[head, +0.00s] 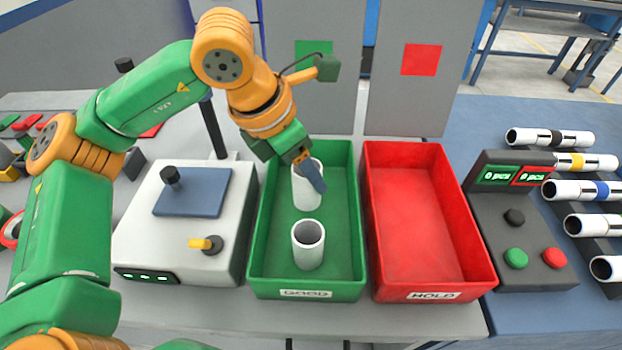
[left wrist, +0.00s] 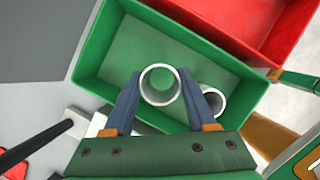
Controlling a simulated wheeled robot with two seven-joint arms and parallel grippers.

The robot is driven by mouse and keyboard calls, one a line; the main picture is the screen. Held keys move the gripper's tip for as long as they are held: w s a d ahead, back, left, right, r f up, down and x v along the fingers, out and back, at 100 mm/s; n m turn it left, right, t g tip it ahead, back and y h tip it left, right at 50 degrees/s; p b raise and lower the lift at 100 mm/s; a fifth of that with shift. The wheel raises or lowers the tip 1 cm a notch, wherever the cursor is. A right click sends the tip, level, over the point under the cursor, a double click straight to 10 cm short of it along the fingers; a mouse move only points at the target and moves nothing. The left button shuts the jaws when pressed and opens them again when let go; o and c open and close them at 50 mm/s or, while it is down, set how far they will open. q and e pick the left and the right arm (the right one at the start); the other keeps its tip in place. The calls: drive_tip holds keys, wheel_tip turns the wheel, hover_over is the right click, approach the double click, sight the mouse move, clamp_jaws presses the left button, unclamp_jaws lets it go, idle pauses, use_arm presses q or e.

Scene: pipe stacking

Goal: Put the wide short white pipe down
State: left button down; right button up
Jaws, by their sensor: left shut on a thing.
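A white pipe (head: 305,192) stands upright in the back half of the green GOOD bin (head: 345,215). My left gripper (head: 311,177) is shut on this pipe near its top. In the left wrist view the pipe (left wrist: 160,67) shows as a round open end between the two fingers (left wrist: 160,90). I cannot tell whether its base touches the bin floor. A second white pipe (head: 309,255) stands upright in the front half of the same bin, apart from the first. It also shows in the left wrist view (left wrist: 222,107), to the right of the fingers. My right gripper is not in view.
The red HOLD bin (head: 415,215) beside the green one is empty. A white device (head: 145,225) with a blue plate stands to the left. A control box (head: 520,220) with buttons and several banded pipes (head: 580,190) on a rack are at the right.

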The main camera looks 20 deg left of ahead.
use_arm(q)
drive_tip(key=x, duration=0.4)
drive_tip(key=shift+s+a+f, duration=0.1)
drive_tip(key=shift+a+f, duration=0.05)
drive_tip(key=shift+a, duration=0.2)
drive_tip(key=shift+f, duration=0.3)
drive_tip(key=c, duration=0.7)
unclamp_jaws()
drive_tip(key=o, duration=0.5)
drive_tip(key=shift+r, duration=0.25)
drive_tip(key=v, duration=1.2)
drive_tip(key=shift+p, duration=0.35)
